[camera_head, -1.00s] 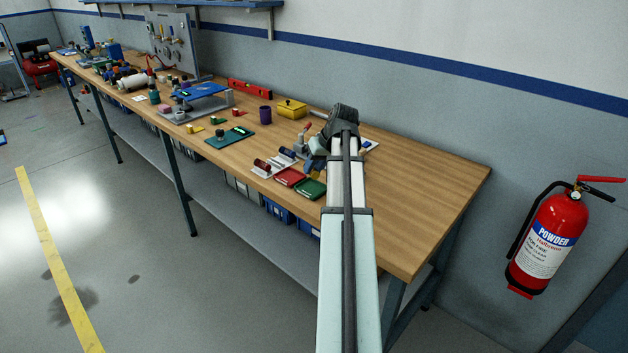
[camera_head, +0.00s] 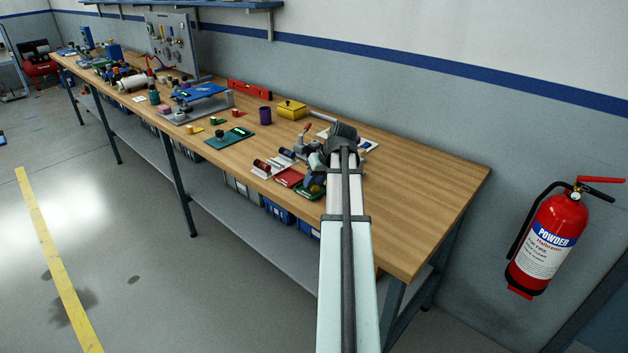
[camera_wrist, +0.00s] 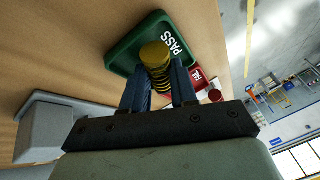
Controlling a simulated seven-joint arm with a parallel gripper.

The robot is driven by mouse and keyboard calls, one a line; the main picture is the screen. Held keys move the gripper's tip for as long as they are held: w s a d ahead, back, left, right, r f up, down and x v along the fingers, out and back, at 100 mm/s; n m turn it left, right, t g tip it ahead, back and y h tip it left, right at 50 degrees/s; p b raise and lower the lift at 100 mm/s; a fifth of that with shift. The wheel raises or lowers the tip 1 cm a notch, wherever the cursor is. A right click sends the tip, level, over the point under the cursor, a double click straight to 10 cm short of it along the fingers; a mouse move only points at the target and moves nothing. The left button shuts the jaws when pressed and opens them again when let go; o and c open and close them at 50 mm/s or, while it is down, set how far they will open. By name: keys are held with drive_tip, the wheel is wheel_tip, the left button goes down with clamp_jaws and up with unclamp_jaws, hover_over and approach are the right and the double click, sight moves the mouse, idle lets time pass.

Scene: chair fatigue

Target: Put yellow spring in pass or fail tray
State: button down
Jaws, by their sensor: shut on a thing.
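The yellow spring (camera_wrist: 155,62) is held between the fingers of my gripper (camera_wrist: 158,88) in the wrist view. Its near end sits between the fingertips, and its capped top points away from the palm. The green tray (camera_wrist: 127,52), marked PASS, lies behind the spring in that view. I cannot tell whether the spring touches the tray. The red tray (camera_wrist: 188,73) is beside it, partly hidden by a finger. In the head view, the green tray (camera_head: 311,190) and red tray (camera_head: 288,177) lie at the bench's front edge. My arm hides the spring there.
A grey fixture (camera_wrist: 45,130) stands on the bench at the left of the wrist view. In the head view, a white rack (camera_head: 266,169) with dark cylinders lies left of the trays. The bench's right end (camera_head: 430,195) is clear.

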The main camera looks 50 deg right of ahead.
drive_tip(key=shift+f, duration=0.4)
drive_tip(key=c, duration=0.9)
unclamp_jaws()
drive_tip(key=shift+s+f, duration=0.1)
drive_tip(key=shift+s, duration=0.05)
drive_tip(key=shift+r, duration=0.3)
drive_tip(key=v, duration=1.2)
drive_tip(key=shift+r, duration=0.4)
